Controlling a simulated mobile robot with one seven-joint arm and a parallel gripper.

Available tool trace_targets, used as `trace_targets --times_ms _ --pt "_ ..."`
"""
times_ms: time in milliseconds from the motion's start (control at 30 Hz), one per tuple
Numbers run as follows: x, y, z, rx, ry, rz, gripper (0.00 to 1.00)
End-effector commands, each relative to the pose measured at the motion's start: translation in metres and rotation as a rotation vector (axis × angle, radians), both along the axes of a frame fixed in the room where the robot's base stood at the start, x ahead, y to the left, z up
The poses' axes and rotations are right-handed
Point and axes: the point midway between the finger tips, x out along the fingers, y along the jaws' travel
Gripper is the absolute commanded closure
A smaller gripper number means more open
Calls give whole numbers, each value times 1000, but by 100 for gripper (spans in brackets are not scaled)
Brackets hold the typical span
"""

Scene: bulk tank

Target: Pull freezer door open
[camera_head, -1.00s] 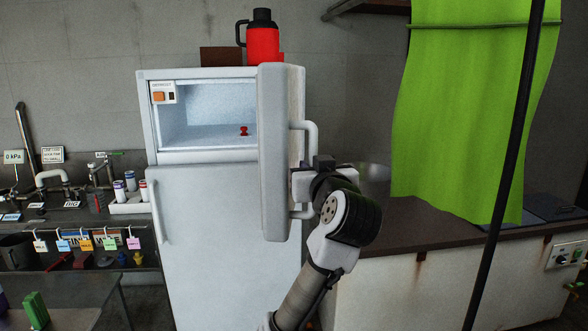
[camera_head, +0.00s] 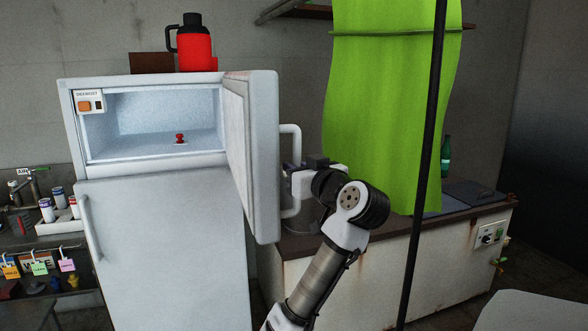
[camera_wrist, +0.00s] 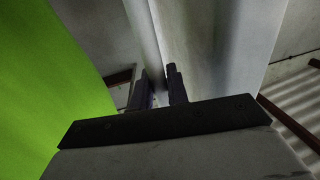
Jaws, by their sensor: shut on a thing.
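The freezer door (camera_head: 252,150) is the upper door of the white fridge (camera_head: 150,230). It stands wide open, swung out to the right. Its white handle (camera_head: 293,131) is on the door's right side in the head view. My gripper (camera_head: 293,172) is at the handle, and its fingers are partly hidden by the wrist there. In the wrist view my gripper (camera_wrist: 160,88) has its two dark fingers on either side of the pale handle bar (camera_wrist: 148,40), shut on it. The freezer compartment (camera_head: 150,115) is exposed, with a small red object (camera_head: 180,138) inside.
A red and black jug (camera_head: 194,45) stands on the fridge. A green curtain (camera_head: 385,100) hangs right of my arm, with a dark vertical pole (camera_head: 425,150) in front. A counter (camera_head: 400,250) runs behind my arm. The lower fridge door (camera_head: 160,250) is shut.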

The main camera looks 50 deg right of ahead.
Motion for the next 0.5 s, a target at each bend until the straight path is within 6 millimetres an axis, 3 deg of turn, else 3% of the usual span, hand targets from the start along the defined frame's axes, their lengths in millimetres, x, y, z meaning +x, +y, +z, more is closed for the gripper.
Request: trace_targets --times_ms 133,167,267,500 --pt "1 1 1 -1 0 2 100" --pt "1 1 1 -1 0 2 80" --pt "1 1 1 0 0 2 67" --pt "1 1 0 0 0 1 65"
